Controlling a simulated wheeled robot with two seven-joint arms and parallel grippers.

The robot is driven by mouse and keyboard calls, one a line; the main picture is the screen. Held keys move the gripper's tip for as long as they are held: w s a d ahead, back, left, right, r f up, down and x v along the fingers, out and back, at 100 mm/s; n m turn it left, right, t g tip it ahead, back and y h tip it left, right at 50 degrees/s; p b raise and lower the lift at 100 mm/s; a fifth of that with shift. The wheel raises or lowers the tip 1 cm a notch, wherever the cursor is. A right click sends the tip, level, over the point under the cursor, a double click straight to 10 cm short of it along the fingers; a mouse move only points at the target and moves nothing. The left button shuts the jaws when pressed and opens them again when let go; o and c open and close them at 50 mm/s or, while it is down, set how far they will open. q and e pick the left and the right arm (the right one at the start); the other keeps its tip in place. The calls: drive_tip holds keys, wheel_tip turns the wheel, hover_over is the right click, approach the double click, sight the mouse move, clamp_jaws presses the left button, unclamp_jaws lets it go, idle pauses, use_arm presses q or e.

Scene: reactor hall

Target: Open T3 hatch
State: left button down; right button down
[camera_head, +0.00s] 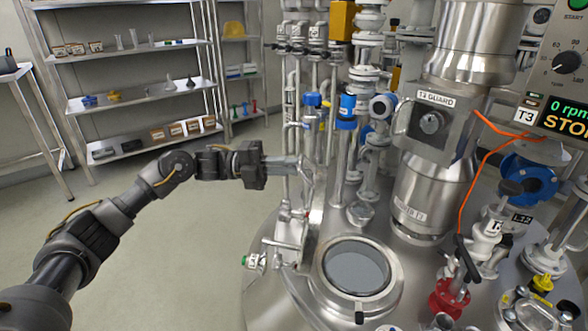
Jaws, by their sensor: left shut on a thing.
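The T3 vessel top (285,285) is a broad steel dome at the lower middle of the head view. A round steel ring (391,290) on it surrounds a smooth grey disc (356,272); I cannot tell whether this is glass, a lid or an open hatch. My left gripper (301,166) is up and to the left of the ring, shut on a thin upright metal piece (304,195), which looks like a handle or bar. Its exact link to the hatch is hidden among the pipes. My right gripper is not in view.
Vertical pipes and blue-capped valves (346,112) crowd the space right of my left gripper. The T3 guard housing (428,125), an orange cable (477,165) and a red valve (447,298) stand to the right. The floor (190,255) left of the vessel is clear; shelves stand behind.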

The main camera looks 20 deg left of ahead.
use_arm(q)
drive_tip(key=shift+s+d+f, duration=0.2)
drive_tip(key=shift+f, duration=0.1)
drive_tip(key=c, duration=1.8)
unclamp_jaws()
drive_tip(key=o, duration=0.3)
drive_tip(key=shift+a+r, duration=0.1)
drive_tip(key=shift+r, duration=0.1)
drive_tip(key=shift+a, duration=0.1)
drive_tip(key=v, duration=1)
drive_tip(key=shift+a, duration=0.4)
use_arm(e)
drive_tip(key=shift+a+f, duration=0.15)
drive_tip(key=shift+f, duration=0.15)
use_arm(q)
drive_tip(key=shift+f, duration=0.15)
